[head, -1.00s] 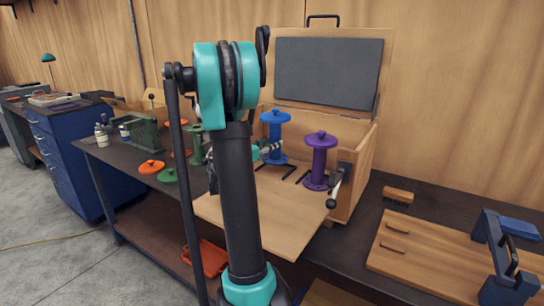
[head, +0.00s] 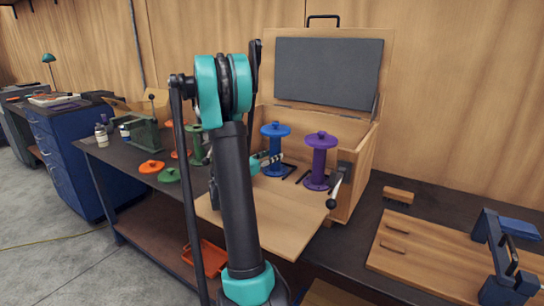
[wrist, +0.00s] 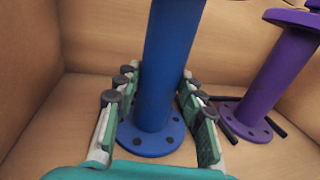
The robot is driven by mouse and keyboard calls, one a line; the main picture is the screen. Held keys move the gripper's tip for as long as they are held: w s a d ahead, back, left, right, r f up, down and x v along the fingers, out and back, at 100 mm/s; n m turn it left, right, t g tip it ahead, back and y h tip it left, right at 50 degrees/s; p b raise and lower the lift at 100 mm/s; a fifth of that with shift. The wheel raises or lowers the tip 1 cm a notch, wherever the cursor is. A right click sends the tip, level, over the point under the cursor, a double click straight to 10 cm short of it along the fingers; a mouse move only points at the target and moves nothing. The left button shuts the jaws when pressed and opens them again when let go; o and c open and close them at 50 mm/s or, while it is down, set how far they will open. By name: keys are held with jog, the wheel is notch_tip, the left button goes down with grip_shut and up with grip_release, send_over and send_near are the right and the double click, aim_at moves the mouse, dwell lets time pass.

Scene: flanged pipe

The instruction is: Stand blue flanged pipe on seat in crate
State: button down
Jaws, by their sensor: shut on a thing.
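The blue flanged pipe (head: 276,150) stands upright inside the wooden crate (head: 357,180), left of a purple flanged pipe (head: 319,160). In the wrist view, my gripper (wrist: 154,82) has its fingers closed on both sides of the blue pipe's shaft (wrist: 168,60), low down above its bottom flange (wrist: 150,142). My gripper also shows in the head view (head: 271,161), partly behind my arm. The blue flange is at or very near the crate floor; I cannot tell if it touches. The seat under it is hidden. The purple pipe (wrist: 275,75) stands apart, to the right.
Black brackets (wrist: 235,128) lie around the purple pipe's foot. The crate's front flap (head: 290,215) is folded down and its lid (head: 330,72) is up. Orange (head: 151,167) and green (head: 169,175) flange pieces lie on the bench at left. A wooden board (head: 425,250) lies at right.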

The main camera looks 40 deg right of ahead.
jog(key=c, duration=0.9)
grip_release()
jog(key=a, duration=0.3)
jog(key=s+a, duration=0.1)
jog(key=a, duration=0.3)
jog(key=s+a, duration=0.1)
jog(key=a, duration=0.3)
jog(key=shift+a+r, duration=0.1)
jog(key=shift+a, duration=0.35)
